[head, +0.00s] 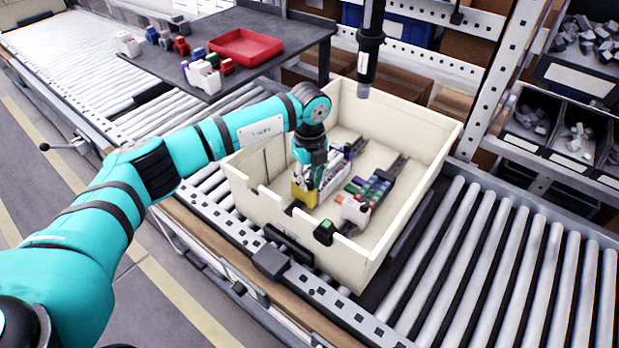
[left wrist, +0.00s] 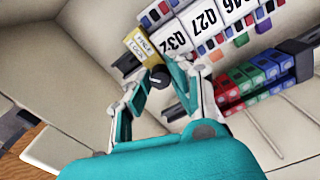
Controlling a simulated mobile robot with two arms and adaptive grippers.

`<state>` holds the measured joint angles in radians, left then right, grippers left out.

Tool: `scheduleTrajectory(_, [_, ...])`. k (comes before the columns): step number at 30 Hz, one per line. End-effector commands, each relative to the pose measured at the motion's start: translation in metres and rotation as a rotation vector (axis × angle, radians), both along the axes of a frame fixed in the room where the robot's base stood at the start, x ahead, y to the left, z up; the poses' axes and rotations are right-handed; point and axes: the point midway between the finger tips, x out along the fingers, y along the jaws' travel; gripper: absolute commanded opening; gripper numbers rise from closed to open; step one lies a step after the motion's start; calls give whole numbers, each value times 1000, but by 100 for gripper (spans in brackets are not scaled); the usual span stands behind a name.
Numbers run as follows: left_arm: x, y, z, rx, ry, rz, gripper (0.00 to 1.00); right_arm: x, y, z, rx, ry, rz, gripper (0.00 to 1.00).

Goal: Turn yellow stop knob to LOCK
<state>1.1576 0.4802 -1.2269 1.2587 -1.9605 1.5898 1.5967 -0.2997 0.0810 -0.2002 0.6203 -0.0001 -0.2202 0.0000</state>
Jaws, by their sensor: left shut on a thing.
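The yellow stop block (head: 303,194) sits at the near end of a row of white terminal blocks inside the cream crate (head: 248,158). In the left wrist view the yellow block (left wrist: 140,45) carries a label, too blurred to read surely. A dark round knob (left wrist: 158,77) shows beside it, between the fingertips. My left gripper (head: 311,165) reaches down into the crate; in the left wrist view its fingers (left wrist: 156,73) are closed on the knob from both sides. The knob's setting cannot be told. My right gripper is not in view.
A second rail with green, blue and red blocks (head: 368,190) lies to the right in the crate. A black hanging tool (head: 368,55) is above the crate's back. The crate walls surround the arm; rollers (head: 490,250) run to the right.

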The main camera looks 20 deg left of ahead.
Motion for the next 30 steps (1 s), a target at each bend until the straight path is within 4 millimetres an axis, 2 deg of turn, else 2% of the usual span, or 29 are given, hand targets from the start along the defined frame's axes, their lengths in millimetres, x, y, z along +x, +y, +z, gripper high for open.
scheduleTrajectory(9, [1, 0, 1, -1, -4, 110, 0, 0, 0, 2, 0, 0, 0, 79])
scheduleTrajectory(24, [1, 0, 1, -1, -4, 129, 0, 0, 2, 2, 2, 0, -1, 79])
scheduleTrajectory(25, [1, 0, 1, -1, -4, 129, 21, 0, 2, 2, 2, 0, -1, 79])
scheduleTrajectory(30, [1, 0, 1, 0, -4, 128, 43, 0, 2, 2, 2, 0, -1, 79])
